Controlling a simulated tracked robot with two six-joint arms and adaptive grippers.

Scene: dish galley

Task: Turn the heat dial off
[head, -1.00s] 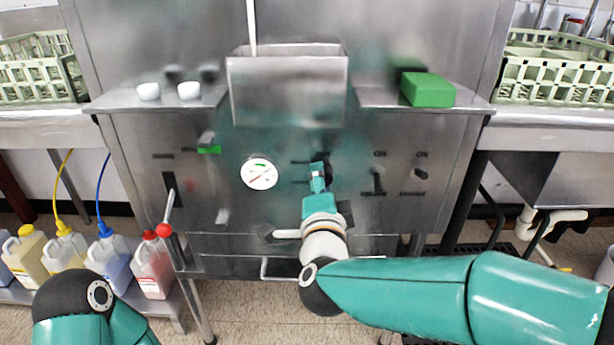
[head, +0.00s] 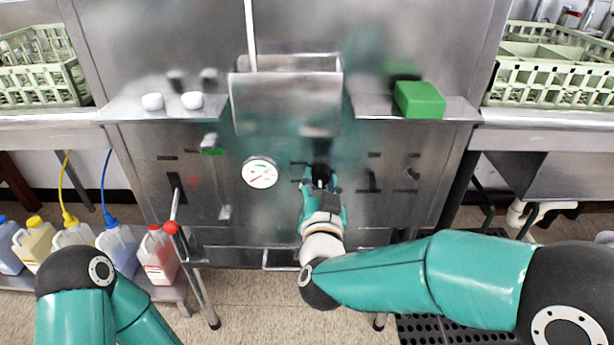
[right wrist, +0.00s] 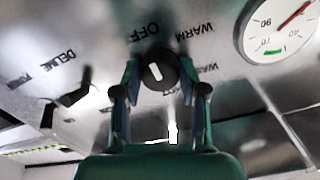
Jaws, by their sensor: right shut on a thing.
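The heat dial (right wrist: 158,70) is a round black knob with a white mark on the steel front panel. In the right wrist view the words OFF, WARM and one partly hidden word stand around it. The white mark lies slightly tilted, on the line toward OFF; which end is the pointer I cannot tell. My right gripper (right wrist: 158,80) has one finger on each side of the dial and is shut on it. In the head view my right gripper (head: 321,180) covers most of the dial. Only my left arm's elbow shows; its gripper is out of view.
A round gauge (head: 260,172) sits left of the dial. Black switches (head: 373,181) sit to its right. A red-knobbed lever (head: 172,227) stands at left. A green block (head: 419,99) lies on the right shelf, below which the panel front is open.

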